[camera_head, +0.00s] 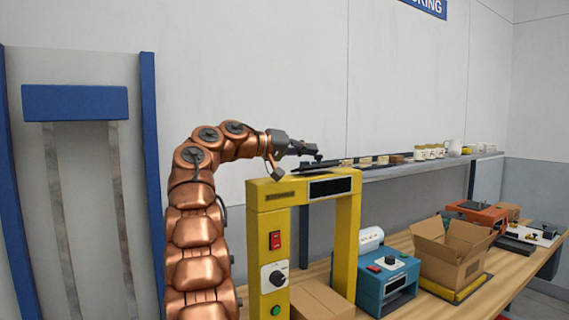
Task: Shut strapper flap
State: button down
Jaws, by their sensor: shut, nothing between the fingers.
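The strapper (269,200) is a yellow arch on the wooden bench, with a red switch, a dial and a green button on its left post. A thin dark plate (322,167) shows along the top of the arch, seen nearly edge-on; it looks like the flap, but I cannot tell how far open it is. My gripper (314,150) is just above the top of the arch, pointing right, shut and empty. It overlaps the plate's area in the picture; I cannot tell whether they touch.
A cardboard box (322,302) sits under the arch. To the right on the bench (414,306) stand a teal machine (372,287), an open carton (434,265) and an orange machine (470,213). A wall shelf (398,171) with jars and cups runs behind the arch.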

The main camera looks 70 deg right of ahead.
jog(key=shift+s+a+f+b, duration=0.3)
jog(key=shift+a+f+b, duration=0.1)
jog(key=shift+b, duration=0.2)
jog(key=shift+s+a+f+m+b, duration=0.15)
jog(key=shift+s+f+m+b, duration=0.05)
jog(key=shift+m+b, duration=0.35)
jog(key=shift+s+a+f+b, duration=0.1)
jog(key=shift+s+f+b, duration=0.05)
jog(key=shift+s+b, duration=0.15)
jog(key=shift+f, duration=0.1)
notch_tip(320, 180, up, 4)
jog(key=p, duration=0.4)
jog(key=shift+w, duration=0.15)
jog(key=shift+w+a+r, duration=0.15)
jog(key=shift+a+r, duration=0.05)
jog(key=shift+r, duration=0.15)
jog(key=s+a+v, duration=0.1)
jog(key=v, duration=0.8)
jog(key=shift+w+a, duration=0.15)
jog(key=shift+w, duration=0.1)
